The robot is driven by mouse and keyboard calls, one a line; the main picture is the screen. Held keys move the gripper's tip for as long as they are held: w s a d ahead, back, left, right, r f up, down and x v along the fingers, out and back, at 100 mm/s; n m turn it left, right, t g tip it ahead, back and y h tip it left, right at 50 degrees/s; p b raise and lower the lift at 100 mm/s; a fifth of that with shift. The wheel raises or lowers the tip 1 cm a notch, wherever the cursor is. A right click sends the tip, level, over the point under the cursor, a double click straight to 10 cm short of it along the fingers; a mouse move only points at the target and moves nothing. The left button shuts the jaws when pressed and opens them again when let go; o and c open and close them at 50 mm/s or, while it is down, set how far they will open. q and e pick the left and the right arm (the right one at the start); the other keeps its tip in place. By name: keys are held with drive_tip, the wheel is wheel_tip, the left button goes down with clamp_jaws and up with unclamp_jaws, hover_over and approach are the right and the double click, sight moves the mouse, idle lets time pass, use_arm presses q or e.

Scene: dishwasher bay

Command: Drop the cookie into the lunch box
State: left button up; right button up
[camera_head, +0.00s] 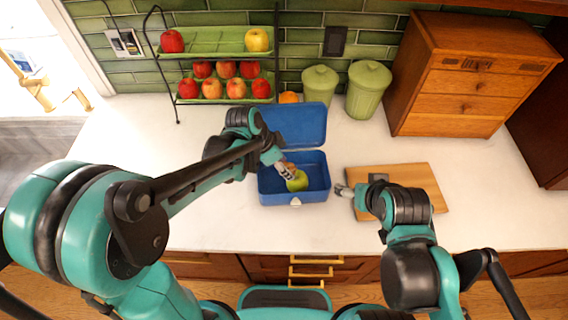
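The blue lunch box (318,194) stands open on the counter in the middle, its lid (305,125) tilted back. A yellow-green apple (298,182) is inside it. My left gripper (287,171) reaches down into the box from the upper left, right beside the apple. A small brown patch shows by its fingers; I cannot tell whether this is the cookie. No cookie shows clearly elsewhere. My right gripper (343,190) is just right of the box, by the left edge of a wooden board. Both grippers' fingers are too small to judge.
The wooden board (413,176) lies right of the box, partly under my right arm. A rack with green trays (215,42) of apples stands behind left. Two green canisters (367,88) and a wooden drawer cabinet (455,80) stand behind. The left counter (115,150) is clear.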

use_arm(q)
drive_tip(key=o, duration=0.7)
drive_tip(key=shift+r, duration=0.15)
drive_tip(key=v, duration=1.2)
drive_tip(key=shift+s+a, duration=0.1)
drive_tip(key=s+a+f+n+t+y+b, duration=0.1)
drive_tip(key=s+a+f+n+t+b, duration=0.1)
drive_tip(key=s+a+f+n, duration=0.1)
drive_tip(key=s+a+f+n+t+y+b, duration=0.1)
drive_tip(key=s+a+f+n+b, duration=0.2)
drive_tip(key=s+a+f+n, duration=0.1)
drive_tip(key=s+a+f+n+t+y+b, duration=0.2)
drive_tip(key=s+a+f+n+b, duration=0.1)
drive_tip(key=a+n, duration=0.2)
drive_tip(key=shift+s+a+f+n+t, duration=0.25)
drive_tip(key=shift+a+f+n+t, duration=0.05)
drive_tip(key=shift+n, duration=0.5)
